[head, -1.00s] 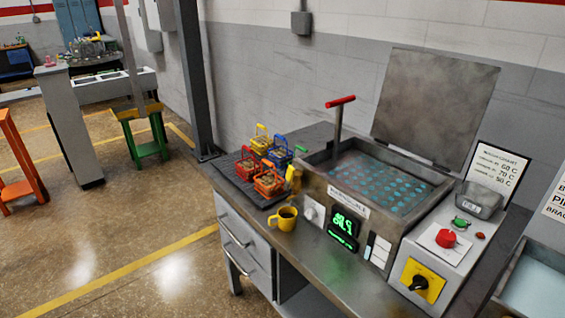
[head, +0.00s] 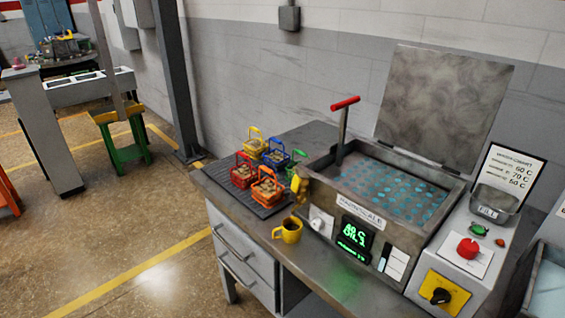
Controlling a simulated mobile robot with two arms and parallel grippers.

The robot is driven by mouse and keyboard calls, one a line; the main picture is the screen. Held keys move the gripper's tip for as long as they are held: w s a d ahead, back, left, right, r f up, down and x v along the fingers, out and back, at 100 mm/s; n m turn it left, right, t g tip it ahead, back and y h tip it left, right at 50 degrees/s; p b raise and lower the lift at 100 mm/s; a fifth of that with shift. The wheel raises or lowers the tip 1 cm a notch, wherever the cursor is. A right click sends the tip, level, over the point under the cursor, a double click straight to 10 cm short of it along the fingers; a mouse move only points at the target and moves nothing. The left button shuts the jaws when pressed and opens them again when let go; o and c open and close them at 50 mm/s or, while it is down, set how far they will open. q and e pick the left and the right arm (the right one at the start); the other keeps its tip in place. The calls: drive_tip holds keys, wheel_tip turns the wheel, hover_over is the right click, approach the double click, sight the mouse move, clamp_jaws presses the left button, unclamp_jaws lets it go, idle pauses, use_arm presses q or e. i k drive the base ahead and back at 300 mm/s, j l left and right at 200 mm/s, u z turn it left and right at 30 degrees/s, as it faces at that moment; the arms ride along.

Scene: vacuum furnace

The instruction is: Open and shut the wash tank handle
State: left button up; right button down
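The wash tank (head: 375,215) is a steel box on a bench, with a perforated blue basin (head: 390,190) inside. Its lid (head: 440,105) stands raised at the back. A handle with a red grip (head: 344,103) on a grey lever (head: 342,135) stands nearly upright at the tank's left rear corner. A green display (head: 355,235) and a white knob (head: 320,222) are on the tank's front. Neither of my grippers is in the head view.
Several small coloured baskets, among them a blue one (head: 275,158), stand on a dark mat (head: 232,192) left of the tank. A yellow mug (head: 288,231) stands near the bench's front edge. A control box with a red button (head: 467,248) is on the right. The floor at left front is clear.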

sight(294, 187)
drive_tip(key=i+j+z, duration=0.25)
drive_tip(key=i+j, duration=0.2)
drive_tip(key=j, duration=0.3)
drive_tip(key=i+j+z, duration=0.15)
drive_tip(key=j, duration=0.2)
drive_tip(key=i+j+z, duration=0.15)
drive_tip(key=j, duration=0.3)
drive_tip(key=i, duration=0.1)
